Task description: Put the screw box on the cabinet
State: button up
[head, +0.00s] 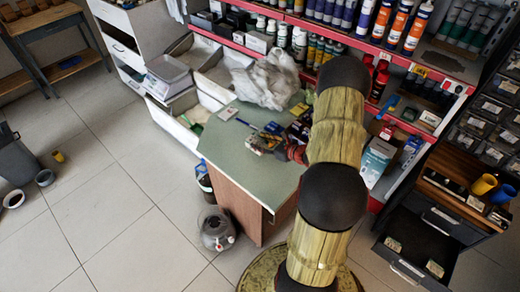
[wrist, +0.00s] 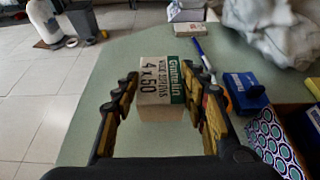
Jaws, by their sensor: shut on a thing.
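The screw box (wrist: 161,78) is a small white-and-green carton marked "4 x 50" in the wrist view. My gripper (wrist: 160,84) is shut on it, one finger on each side. The box is over the green top of a counter (wrist: 95,115); I cannot tell whether it touches that top. In the head view the same green-topped, wood-sided counter (head: 228,152) stands in the middle, partly behind my arm. The box is not clearly made out there. A dark drawer cabinet (head: 436,222) stands at the right with a drawer pulled out.
A clear plastic bag (head: 266,80), a blue pen (wrist: 203,55), a blue box (wrist: 245,92) and a patterned box (wrist: 275,140) lie on the counter. Red shelves (head: 345,40) with bottles stand behind. A kettle-like pot (head: 216,230) is on the floor; the left floor is mostly clear.

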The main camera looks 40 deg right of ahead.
jog(key=shift+w+f, duration=0.35)
jog(key=shift+f, duration=0.05)
jog(key=shift+w+d+f+b, duration=0.15)
jog(key=shift+f+b, duration=0.65)
jog(key=shift+f, duration=0.8)
jog(key=shift+f, duration=0.1)
jog(key=o, duration=1.2)
